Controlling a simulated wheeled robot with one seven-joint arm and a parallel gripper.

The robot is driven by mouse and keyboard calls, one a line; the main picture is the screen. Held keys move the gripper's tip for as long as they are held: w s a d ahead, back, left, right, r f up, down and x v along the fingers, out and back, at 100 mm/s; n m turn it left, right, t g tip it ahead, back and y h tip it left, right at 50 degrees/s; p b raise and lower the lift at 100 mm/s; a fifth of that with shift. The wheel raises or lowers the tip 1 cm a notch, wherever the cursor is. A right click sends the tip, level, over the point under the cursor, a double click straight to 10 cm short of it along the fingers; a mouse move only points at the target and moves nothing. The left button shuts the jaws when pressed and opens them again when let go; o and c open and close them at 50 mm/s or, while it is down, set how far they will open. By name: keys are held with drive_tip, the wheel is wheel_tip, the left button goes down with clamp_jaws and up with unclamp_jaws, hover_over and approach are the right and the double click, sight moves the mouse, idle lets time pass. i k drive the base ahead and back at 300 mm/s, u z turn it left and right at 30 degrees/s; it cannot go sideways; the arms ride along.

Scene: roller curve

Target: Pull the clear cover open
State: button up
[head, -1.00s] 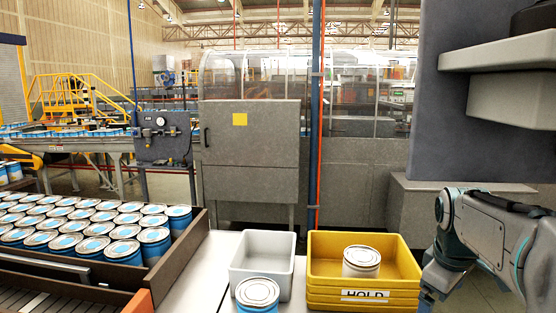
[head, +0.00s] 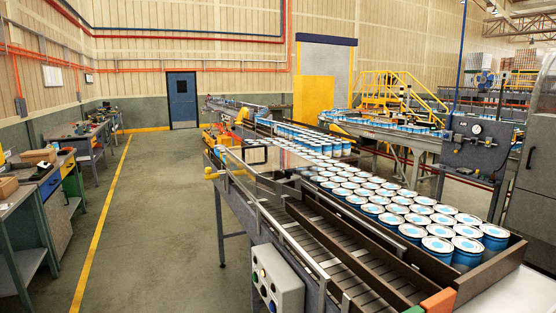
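My gripper is not in view. At the right edge, part of a grey machine cabinet (head: 532,195) shows with a dark handle, and the rest is cut off by the frame. A pale, see-through patch (head: 268,158) lies over the conveyor near the middle of the view. I cannot tell whether it is a clear cover or a reflection, nor whether it is open or shut.
A conveyor holds rows of blue cans (head: 438,246) with white lids. A control box (head: 276,282) with buttons is fixed to its near side. Workbenches (head: 50,188) stand along the left. The grey floor (head: 165,225) between is clear, with a yellow line on it.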

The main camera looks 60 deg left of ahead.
sight(256, 159)
drive_tip(key=u, duration=0.05)
drive_tip(key=k, duration=0.15)
drive_tip(key=u, duration=3.5)
drive_tip(key=k, duration=1)
drive_tip(key=z, duration=1)
drive_tip(key=i, duration=1)
drive_tip(key=z, duration=0.05)
